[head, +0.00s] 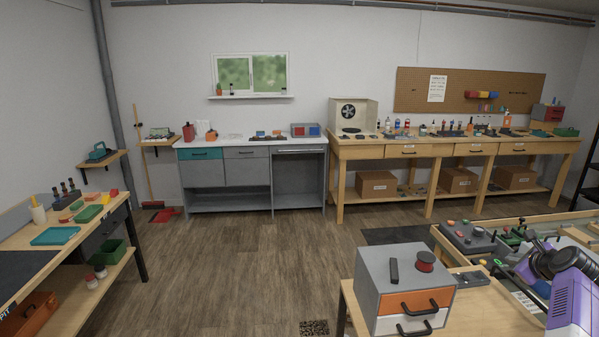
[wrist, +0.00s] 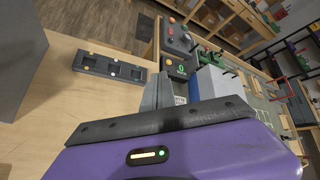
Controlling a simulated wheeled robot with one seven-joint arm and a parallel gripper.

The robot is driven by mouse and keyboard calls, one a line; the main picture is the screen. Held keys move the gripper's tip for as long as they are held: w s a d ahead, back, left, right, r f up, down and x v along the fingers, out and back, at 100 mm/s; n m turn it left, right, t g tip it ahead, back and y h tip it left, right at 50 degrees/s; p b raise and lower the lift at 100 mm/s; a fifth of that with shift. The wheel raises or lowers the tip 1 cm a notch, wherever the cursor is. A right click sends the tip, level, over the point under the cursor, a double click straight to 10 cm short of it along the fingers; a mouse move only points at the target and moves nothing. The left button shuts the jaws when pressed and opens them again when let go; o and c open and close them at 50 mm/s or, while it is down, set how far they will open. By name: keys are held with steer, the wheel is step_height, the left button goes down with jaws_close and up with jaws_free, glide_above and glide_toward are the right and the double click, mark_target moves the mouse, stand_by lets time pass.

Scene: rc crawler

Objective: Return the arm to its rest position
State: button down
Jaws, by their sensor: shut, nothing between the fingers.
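My arm, purple with dark joints (head: 570,285), is at the right edge of the head view, folded low beside the right-hand bench. In the wrist view the purple gripper body fills the lower part, and my gripper (wrist: 163,88) shows grey finger parts just beyond its dark edge. It is shut and holds nothing. It is over the bench top (wrist: 85,90), apart from the dark switch plate (wrist: 112,67) on its left. The fingertips are only partly visible, and their exact height above the bench cannot be told.
A grey drawer box (head: 405,280) with orange and white fronts stands close to my arm. A grey control box with coloured buttons (head: 468,236) and clamps lie behind it. A left workbench (head: 105,215) and rear benches line the walls.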

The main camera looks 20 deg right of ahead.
steer(key=s+a+f+n+t, duration=0.1)
steer(key=s+a+n+t, duration=0.1)
steer(key=s+a+n, duration=0.9)
steer(key=s+a+f+n+t, duration=0.1)
steer(key=s+a+n+t, duration=0.4)
steer(key=a, duration=1.2)
steer(key=s+a+f+n, duration=0.1)
steer(key=s+a+n, duration=0.5)
steer(key=a+n, duration=0.7)
steer(key=s+a+r+n+g+y, duration=0.2)
steer(key=s+a+n+y, duration=0.2)
steer(key=s+a, duration=1.5)
steer(key=shift+a+y+b, duration=0.3)
steer(key=shift+a+y, duration=0.15)
steer(key=shift+y, duration=0.75)
